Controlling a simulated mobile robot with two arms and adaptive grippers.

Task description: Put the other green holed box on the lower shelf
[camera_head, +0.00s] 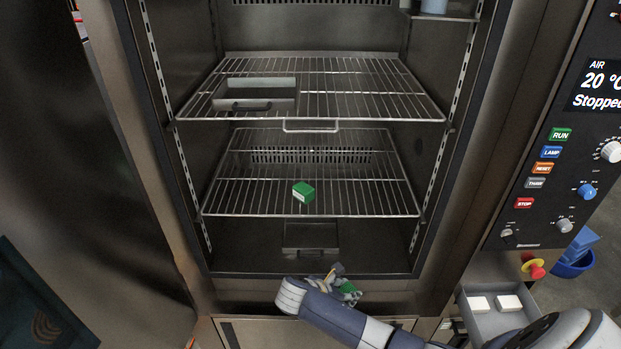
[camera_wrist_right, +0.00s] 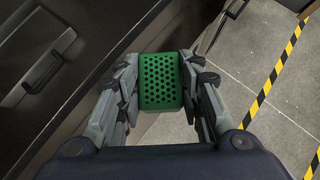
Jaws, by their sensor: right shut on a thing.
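My right gripper (camera_wrist_right: 161,85) is shut on a green holed box (camera_wrist_right: 161,75), with one finger on each side of it in the right wrist view. In the head view my right gripper (camera_head: 343,285) is below the chamber opening, in front of its lower edge, and the held box (camera_head: 349,288) is partly hidden by the gripper. Another green box (camera_head: 303,192) with a pale front label sits on the lower wire shelf (camera_head: 360,197), near its front and left of the shelf's far right side. My left gripper is not in view.
The upper wire shelf (camera_head: 350,95) holds a metal tray (camera_head: 245,106) on its left. A drawer with white blocks (camera_head: 479,303) stands open at lower right. The control panel (camera_head: 560,130) is on the right. The lower shelf has bare room around the green box.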

